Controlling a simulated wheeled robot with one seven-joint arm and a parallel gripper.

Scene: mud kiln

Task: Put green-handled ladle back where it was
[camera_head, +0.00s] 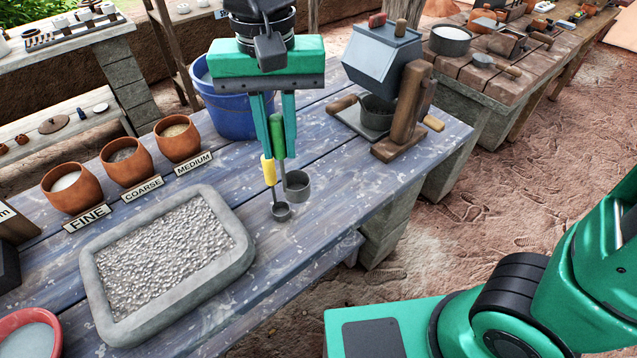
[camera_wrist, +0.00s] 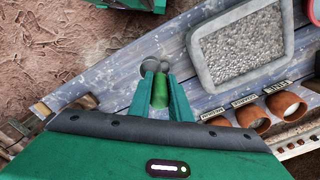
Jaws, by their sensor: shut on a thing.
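My gripper (camera_head: 278,153) points down over the blue-grey plank table and is shut on the green handle of the green-handled ladle (camera_head: 277,134). The handle also shows between the fingers in the wrist view (camera_wrist: 160,91). The ladle hangs roughly upright, with its round grey cup (camera_head: 296,186) below the fingers. A yellow-handled ladle (camera_head: 268,171) with a smaller grey cup (camera_head: 281,212) is close beside it on the left. I cannot tell whether the two ladles touch, or whether the green-handled ladle's cup touches the table.
A stone tray of grey grains (camera_head: 243,262) lies at front left. Clay pots (camera_head: 128,172) with FINE, COARSE and MEDIUM labels stand behind it. A blue bucket (camera_head: 222,112) is behind my gripper. A grey hopper device with a wooden stand (camera_head: 396,134) stands to the right.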

